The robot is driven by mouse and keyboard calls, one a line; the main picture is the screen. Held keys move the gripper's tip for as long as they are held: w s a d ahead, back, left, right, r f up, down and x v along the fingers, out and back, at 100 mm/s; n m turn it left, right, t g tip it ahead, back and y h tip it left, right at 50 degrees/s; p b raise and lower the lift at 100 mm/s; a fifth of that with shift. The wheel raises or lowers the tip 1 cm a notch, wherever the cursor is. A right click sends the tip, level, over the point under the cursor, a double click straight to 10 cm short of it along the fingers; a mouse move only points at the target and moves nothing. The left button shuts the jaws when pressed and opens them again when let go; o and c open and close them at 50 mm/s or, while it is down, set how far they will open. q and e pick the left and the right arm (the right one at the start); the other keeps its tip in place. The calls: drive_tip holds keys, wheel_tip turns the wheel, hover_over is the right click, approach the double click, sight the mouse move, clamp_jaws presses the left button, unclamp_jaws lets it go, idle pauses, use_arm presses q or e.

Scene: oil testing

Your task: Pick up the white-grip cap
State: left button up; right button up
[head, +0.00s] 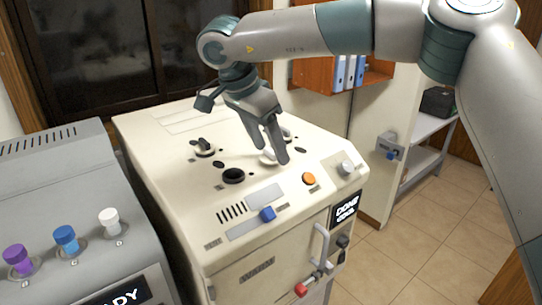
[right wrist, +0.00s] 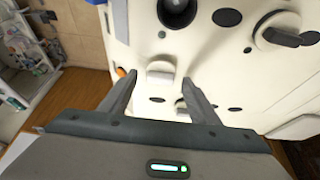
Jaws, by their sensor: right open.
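The white-grip cap (head: 268,158) sits on the top of the cream machine (head: 180,135), partly hidden by my right gripper in the head view. In the right wrist view the cap (right wrist: 160,73) shows its raised white grip between and slightly beyond the fingertips. My right gripper (head: 274,154) is open, its fingers pointing down at the cap. In the right wrist view its two fingers (right wrist: 158,80) stand apart on either side of the cap, with nothing held. I cannot tell whether they touch it. My left gripper is not in view.
A black-grip cap (head: 203,147) and an open dark port (head: 233,176) are on the same top. An orange button (head: 309,179) and a blue knob (head: 267,214) lie nearer the front. A grey machine (head: 60,180) with purple, blue and white knobs stands at left.

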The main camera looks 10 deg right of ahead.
sight(268, 158)
drive_tip(key=shift+c, duration=0.7)
drive_tip(key=c, duration=0.8)
drive_tip(key=shift+c, duration=0.2)
drive_tip(key=shift+r, duration=0.1)
drive_tip(key=shift+r+b, duration=0.7)
drive_tip(key=shift+b, duration=0.05)
wheel_tip(268, 158, up, 2)
drive_tip(key=shift+r+b, duration=0.1)
drive_tip(key=shift+b, duration=0.6)
drive_tip(key=s+d+r+b, duration=0.1)
drive_tip(key=s+d+r, duration=0.1)
drive_tip(key=s+d+r+b, duration=0.2)
drive_tip(key=d, duration=0.1)
drive_tip(key=s+d+r+b, duration=0.2)
drive_tip(key=d, duration=0.1)
drive_tip(key=shift+s+d+r, duration=0.2)
drive_tip(key=shift+s+r, duration=0.05)
drive_tip(key=shift+s, duration=0.05)
drive_tip(key=shift+s+d+r, duration=0.3)
drive_tip(key=shift+d+r, duration=0.1)
drive_tip(key=shift+f, duration=0.1)
